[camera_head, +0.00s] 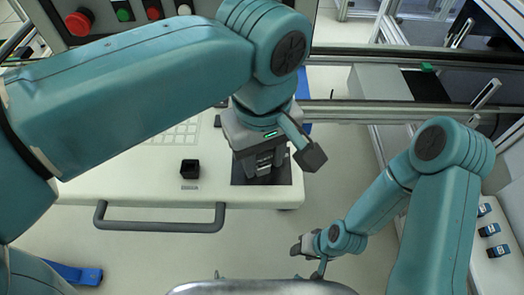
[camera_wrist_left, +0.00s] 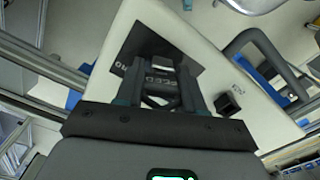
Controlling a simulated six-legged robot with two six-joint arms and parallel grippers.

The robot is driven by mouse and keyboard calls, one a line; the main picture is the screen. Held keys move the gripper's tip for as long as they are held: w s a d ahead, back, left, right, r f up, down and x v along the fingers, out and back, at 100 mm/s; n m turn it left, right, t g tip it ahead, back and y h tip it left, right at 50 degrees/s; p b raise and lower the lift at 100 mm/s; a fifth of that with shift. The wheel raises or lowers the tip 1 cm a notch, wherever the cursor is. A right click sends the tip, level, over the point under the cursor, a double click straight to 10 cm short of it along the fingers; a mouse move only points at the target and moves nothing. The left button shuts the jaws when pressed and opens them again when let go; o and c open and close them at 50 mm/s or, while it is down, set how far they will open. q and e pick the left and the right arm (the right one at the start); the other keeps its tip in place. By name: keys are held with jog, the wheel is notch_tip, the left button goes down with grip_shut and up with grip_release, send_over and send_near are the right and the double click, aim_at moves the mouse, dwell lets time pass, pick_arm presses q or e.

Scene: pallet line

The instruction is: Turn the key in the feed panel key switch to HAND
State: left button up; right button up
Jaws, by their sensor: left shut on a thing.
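The white panel (camera_head: 120,192) lies below my left arm, with a dark plate (camera_head: 284,176) at its right end. My left gripper (camera_head: 262,168) points down over this plate. In the left wrist view the fingers (camera_wrist_left: 160,68) reach onto the dark plate (camera_wrist_left: 140,42), which carries light lettering that I cannot read in full. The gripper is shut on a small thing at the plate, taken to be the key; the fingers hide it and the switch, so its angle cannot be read. My right gripper (camera_head: 308,246) is low, right of the panel; its jaws are too small to judge.
A small black square block (camera_head: 190,168) stands on the panel left of the gripper. A dark handle (camera_head: 160,226) runs along the panel's front edge. A button box with a red button (camera_head: 79,22) is at the upper left. Metal rails (camera_head: 370,111) cross behind.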

pick_arm(q)
jog(key=n, duration=0.3)
jog(key=shift+f+n, duration=0.1)
jog(key=shift+n, duration=0.3)
jog(key=o, duration=0.9)
jog(key=shift+c, duration=0.2)
jog(key=o, duration=0.7)
jog(key=shift+r+p, duration=1.3)
jog(key=shift+r, duration=2.25)
